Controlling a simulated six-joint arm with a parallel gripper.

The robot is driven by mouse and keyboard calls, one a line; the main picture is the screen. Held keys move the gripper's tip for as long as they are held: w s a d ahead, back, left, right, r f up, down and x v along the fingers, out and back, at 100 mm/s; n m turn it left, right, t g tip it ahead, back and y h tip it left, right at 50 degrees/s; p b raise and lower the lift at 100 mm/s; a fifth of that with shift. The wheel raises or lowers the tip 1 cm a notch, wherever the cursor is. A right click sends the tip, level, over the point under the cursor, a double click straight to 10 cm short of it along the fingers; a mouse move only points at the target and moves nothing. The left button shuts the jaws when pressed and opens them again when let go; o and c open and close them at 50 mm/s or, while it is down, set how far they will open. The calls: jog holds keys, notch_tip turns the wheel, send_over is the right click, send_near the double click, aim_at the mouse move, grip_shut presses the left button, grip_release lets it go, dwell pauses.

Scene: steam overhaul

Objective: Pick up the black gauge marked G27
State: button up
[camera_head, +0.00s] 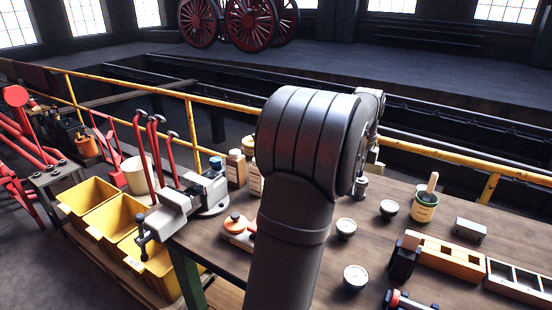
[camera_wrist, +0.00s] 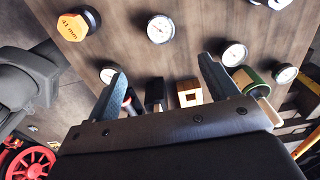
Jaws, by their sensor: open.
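In the head view one gauge (camera_head: 355,277) is near the front, another (camera_head: 346,227) is beside my arm, and a third (camera_head: 389,208) is farther right. The wrist view shows gauges at the top middle (camera_wrist: 160,29), right (camera_wrist: 234,54), far right (camera_wrist: 284,74) and left (camera_wrist: 110,73), partly behind a finger. I cannot read G27 on any. My gripper (camera_wrist: 162,72) is open and empty above the bench; my arm mostly hides it in the head view.
A green tin with a brush (camera_head: 425,207), an orange wooden holder (camera_head: 445,256), a grey block (camera_head: 470,229) and a divided tray (camera_head: 520,278) stand right. A vise (camera_head: 205,190) and bottles stand left. A yellow 41 mm piece (camera_wrist: 73,27) shows in the wrist view.

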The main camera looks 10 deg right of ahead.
jog(key=n, duration=0.8)
send_near(347, 225)
jog(key=f, duration=0.5)
jog(key=shift+w+a+f, duration=0.15)
jog(key=shift+a+f, duration=0.05)
jog(key=shift+a, duration=0.05)
jog(key=shift+s+d+f, duration=0.1)
jog(key=shift+f, duration=1.25)
jog(key=shift+s+d+f, duration=0.1)
jog(key=shift+f, duration=1.2)
jog(key=c, duration=1.2)
jog(key=shift+o, duration=0.2)
jog(key=shift+r, duration=0.1)
